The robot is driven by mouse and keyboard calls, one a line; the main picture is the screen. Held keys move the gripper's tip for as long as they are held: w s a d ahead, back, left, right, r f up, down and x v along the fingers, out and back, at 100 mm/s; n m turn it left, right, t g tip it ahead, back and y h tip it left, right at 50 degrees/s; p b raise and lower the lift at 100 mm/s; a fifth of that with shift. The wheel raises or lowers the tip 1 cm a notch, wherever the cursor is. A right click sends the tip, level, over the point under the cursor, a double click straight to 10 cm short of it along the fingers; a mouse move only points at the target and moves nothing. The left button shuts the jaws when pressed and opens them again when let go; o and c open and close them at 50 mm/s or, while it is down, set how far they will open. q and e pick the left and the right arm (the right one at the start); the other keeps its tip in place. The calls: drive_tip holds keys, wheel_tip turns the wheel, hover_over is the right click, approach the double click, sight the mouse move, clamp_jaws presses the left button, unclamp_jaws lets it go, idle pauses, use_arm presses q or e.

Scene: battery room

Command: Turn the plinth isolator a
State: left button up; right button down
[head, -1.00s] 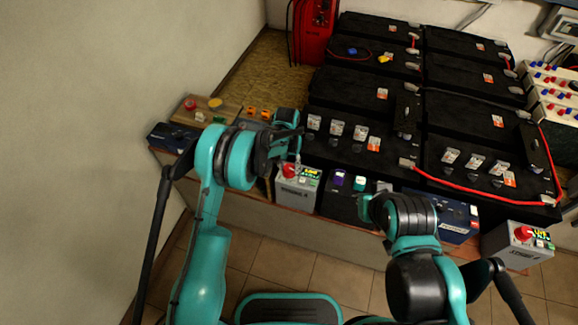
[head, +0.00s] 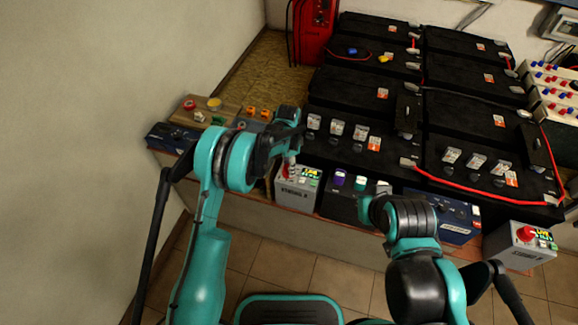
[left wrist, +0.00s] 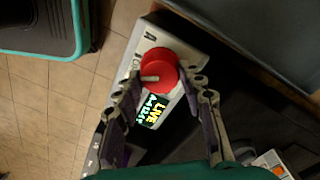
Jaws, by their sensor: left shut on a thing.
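The plinth isolator a (head: 297,188) is a light grey box with a lit display, standing on the front ledge. In the left wrist view its red round knob (left wrist: 158,72) has a pale pointer facing left, and the display (left wrist: 152,110) reads LIVE. My left gripper (head: 289,160) is over the box from above. In the left wrist view its two fingers (left wrist: 166,82) flank the knob and are shut on it. The knob is mostly hidden in the head view. My right arm is bent at the lower right; its fingers cannot be made out.
A second grey isolator box (head: 520,246) with a red knob stands at the far right. Black batteries (head: 345,95) with a red cable fill the area behind. Small jars (head: 339,179) are right of the isolator. Tape rolls (head: 214,104) lie on the left shelf. A wall is at left.

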use_arm(q)
drive_tip(key=m, duration=0.5)
drive_tip(key=shift+m, duration=0.3)
idle(0.4)
drive_tip(key=o, duration=1.2)
drive_tip(key=shift+c, duration=0.2)
wheel_tip(320, 180, up, 12)
drive_tip(key=shift+w, duration=0.15)
